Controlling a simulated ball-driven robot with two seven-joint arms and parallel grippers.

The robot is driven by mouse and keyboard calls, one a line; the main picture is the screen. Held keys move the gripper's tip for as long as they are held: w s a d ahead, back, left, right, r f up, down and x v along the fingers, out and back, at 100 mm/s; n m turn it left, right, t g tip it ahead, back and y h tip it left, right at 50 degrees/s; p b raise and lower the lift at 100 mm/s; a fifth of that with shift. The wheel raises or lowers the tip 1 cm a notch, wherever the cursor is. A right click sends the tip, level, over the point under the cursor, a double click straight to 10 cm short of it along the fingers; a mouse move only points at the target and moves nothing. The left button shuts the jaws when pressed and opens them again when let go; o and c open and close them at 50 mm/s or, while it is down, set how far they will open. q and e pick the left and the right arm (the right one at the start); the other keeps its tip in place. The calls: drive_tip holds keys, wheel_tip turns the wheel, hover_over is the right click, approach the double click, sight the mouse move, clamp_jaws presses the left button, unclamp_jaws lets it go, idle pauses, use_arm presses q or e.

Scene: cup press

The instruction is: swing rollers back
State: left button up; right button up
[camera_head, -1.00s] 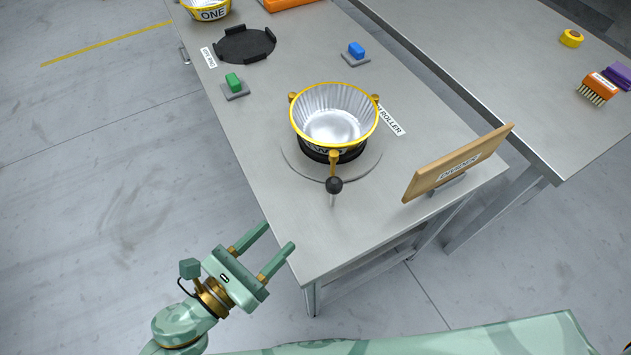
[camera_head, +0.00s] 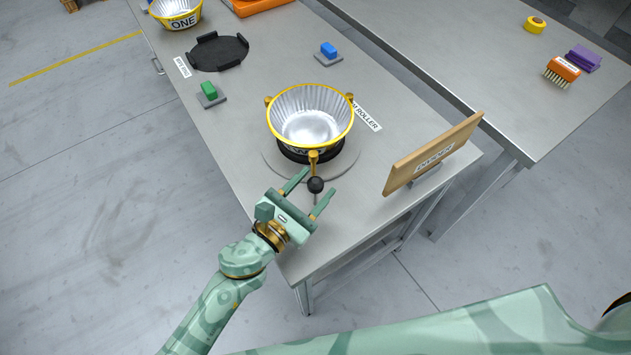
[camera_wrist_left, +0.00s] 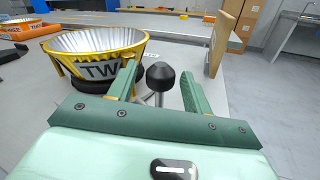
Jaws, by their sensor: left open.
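A silver fluted cup with a yellow rim (camera_head: 308,117) sits in the roller station on the table, with brass rollers (camera_head: 313,156) around its rim. A lever with a black ball knob (camera_head: 316,185) stands at the station's front; the knob also shows in the left wrist view (camera_wrist_left: 161,76). My left gripper (camera_head: 313,192) is open, its two fingers on either side of the knob and lever. In the left wrist view the knob is between the fingers (camera_wrist_left: 158,84), with gaps visible on both sides. My right gripper is not in view.
A wooden divider board (camera_head: 432,155) stands right of the station. A green button block (camera_head: 209,90) and a blue one (camera_head: 328,50) sit behind it. A black round holder (camera_head: 217,52) and cup ONE (camera_head: 177,12) are farther back. A second table (camera_head: 470,65) holds a brush (camera_head: 562,70).

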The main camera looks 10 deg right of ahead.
use_arm(q)
drive_tip(key=shift+w+d, duration=0.4)
drive_tip(key=shift+d, duration=0.1)
clamp_jaws()
drive_tip(key=shift+a, duration=0.2)
